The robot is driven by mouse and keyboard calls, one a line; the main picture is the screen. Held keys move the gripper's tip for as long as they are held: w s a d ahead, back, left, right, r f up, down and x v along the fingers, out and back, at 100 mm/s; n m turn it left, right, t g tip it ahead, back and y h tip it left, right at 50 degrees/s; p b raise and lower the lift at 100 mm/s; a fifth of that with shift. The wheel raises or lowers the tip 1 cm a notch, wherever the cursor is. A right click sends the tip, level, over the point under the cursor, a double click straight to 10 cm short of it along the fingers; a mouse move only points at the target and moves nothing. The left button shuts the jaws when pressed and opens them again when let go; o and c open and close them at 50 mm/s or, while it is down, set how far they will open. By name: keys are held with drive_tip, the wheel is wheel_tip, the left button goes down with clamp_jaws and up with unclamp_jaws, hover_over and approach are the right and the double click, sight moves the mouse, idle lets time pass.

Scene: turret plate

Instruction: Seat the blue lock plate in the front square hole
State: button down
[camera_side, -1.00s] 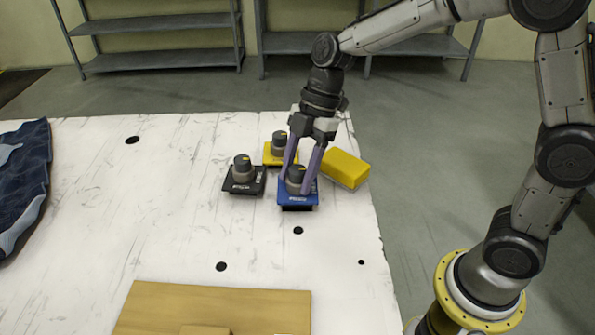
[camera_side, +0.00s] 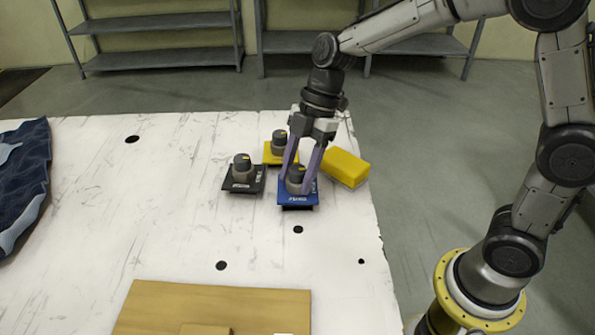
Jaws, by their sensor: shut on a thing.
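The blue lock plate (camera_side: 297,198) is a square blue plate with white lettering and a dark grey round knob on top. It is near the right side of the white table, roughly level, with a dark part under its front edge. I cannot tell whether it touches the table. My gripper (camera_side: 297,182) points down with its two purple fingers shut on the knob, one on each side. A front square hole cannot be made out in this view.
A black plate with a knob (camera_side: 243,178) is to the left, and a yellow one (camera_side: 280,150) is behind. A yellow block (camera_side: 345,168) lies close on the right. A wooden board (camera_side: 220,305) is at the bottom, cut off by the frame. The white table (camera_side: 120,220) is clear between.

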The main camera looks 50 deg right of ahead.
drive_tip(key=shift+f, duration=1.1)
idle(1.5)
unclamp_jaws()
idle(0.4)
drive_tip(key=shift+r, duration=3.5)
